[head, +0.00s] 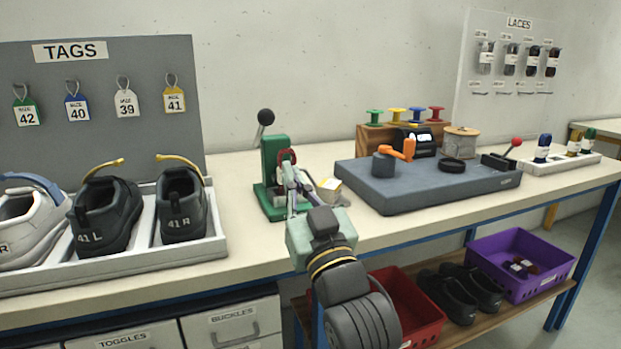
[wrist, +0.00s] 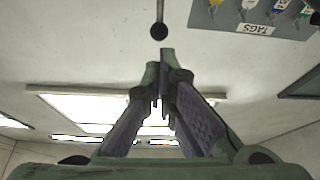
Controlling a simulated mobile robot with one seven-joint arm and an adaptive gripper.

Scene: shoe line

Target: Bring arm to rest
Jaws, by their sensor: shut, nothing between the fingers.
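My gripper (head: 292,178) is in the middle of the head view, raised at the front of the bench in front of the green press (head: 271,158). Its fingers point up and away and partly cover the press. In the wrist view my gripper (wrist: 163,75) has its fingertips together with nothing between them. Beyond the tips are the wall, the ceiling lights (wrist: 110,108) and the press's black lever knob (wrist: 159,31). I cannot tell from these views how far the fingers are from the press.
The bench (head: 300,258) holds a white tray (head: 115,266) of shoes at left and a grey block (head: 430,188) with an orange crank at right. A tags board (head: 110,120) stands behind the shoes. A red bin (head: 412,312) and purple bin (head: 520,262) sit below.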

